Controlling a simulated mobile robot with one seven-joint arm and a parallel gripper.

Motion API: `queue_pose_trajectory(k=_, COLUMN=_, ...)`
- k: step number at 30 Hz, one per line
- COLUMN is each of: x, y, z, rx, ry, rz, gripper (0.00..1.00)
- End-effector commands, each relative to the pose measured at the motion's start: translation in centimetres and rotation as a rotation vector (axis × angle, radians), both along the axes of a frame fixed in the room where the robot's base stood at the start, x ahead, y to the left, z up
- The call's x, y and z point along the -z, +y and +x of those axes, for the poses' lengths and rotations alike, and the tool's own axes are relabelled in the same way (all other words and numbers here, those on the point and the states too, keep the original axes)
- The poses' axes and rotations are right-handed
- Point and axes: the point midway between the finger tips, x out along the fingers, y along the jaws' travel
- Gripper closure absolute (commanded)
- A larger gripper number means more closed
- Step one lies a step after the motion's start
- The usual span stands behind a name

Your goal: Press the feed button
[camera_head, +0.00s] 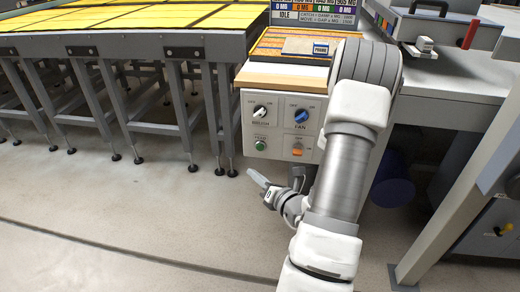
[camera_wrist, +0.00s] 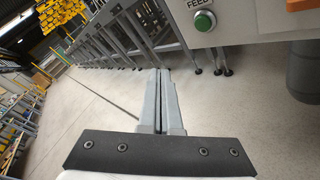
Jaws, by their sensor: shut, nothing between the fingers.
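The green feed button (camera_head: 260,145) is at the lower left of the white control panel (camera_head: 277,113). In the wrist view the round green feed button (camera_wrist: 204,20) sits at the top right, under a label reading FEED. My gripper (camera_head: 252,172) is below the panel and apart from it, reaching to the left. In the wrist view my gripper (camera_wrist: 158,72) has its two fingers together with nothing between them. Its tips are lower and to the left of the button.
A yellow-topped table (camera_head: 172,49) with grey legs stands at left. A dark blue bin (camera_head: 393,190) is under the bench at right. The floor in front is clear.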

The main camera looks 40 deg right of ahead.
Motion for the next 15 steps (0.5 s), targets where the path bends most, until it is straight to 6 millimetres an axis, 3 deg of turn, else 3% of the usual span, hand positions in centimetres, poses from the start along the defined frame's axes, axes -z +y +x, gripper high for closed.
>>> queue_pose_trajectory(k=7, x=-0.1, y=-0.9, z=0.8, rx=-0.002, ry=-0.002, rz=-0.003, gripper=1.00)
queue_pose_trajectory(k=15, x=0.0, y=-3.7, z=3.3, rx=-0.003, ry=-0.002, rz=-0.003, gripper=1.00)
